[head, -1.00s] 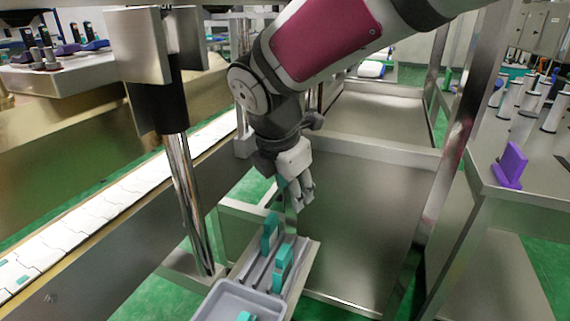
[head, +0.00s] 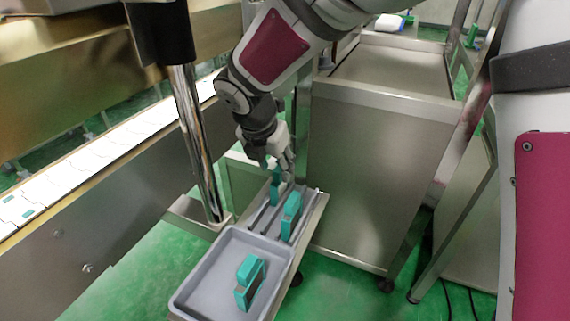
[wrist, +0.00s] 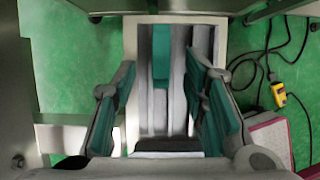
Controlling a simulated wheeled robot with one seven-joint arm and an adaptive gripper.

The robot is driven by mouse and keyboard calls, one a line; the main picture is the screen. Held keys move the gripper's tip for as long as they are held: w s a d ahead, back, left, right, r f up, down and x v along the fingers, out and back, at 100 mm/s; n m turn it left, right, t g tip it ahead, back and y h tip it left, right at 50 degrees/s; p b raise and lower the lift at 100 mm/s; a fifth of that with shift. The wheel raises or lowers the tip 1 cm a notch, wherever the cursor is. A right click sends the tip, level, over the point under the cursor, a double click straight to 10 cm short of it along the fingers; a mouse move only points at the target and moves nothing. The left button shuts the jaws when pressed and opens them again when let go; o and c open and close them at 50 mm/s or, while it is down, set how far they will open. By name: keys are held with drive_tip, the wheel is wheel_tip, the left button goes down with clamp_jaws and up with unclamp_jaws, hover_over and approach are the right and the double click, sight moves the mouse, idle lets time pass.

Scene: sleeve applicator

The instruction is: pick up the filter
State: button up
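No piece can be told for certain as the filter. A teal piece with a dark face (head: 249,282) sits in the grey tray (head: 190,297) in the head view.
A chrome post (head: 194,140) rises left of the stand, beside a conveyor (head: 85,160). A steel cabinet (head: 370,170) stands close on the right. Cables and a yellow device (wrist: 279,95) lie on the green floor at right in the wrist view.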

sight(280, 182)
drive_tip(key=shift+b+x, duration=1.55)
drive_tip(key=shift+x, duration=1.1)
drive_tip(key=shift+d+r, duration=0.1)
drive_tip(key=shift+c, duration=0.2)
clamp_jaws()
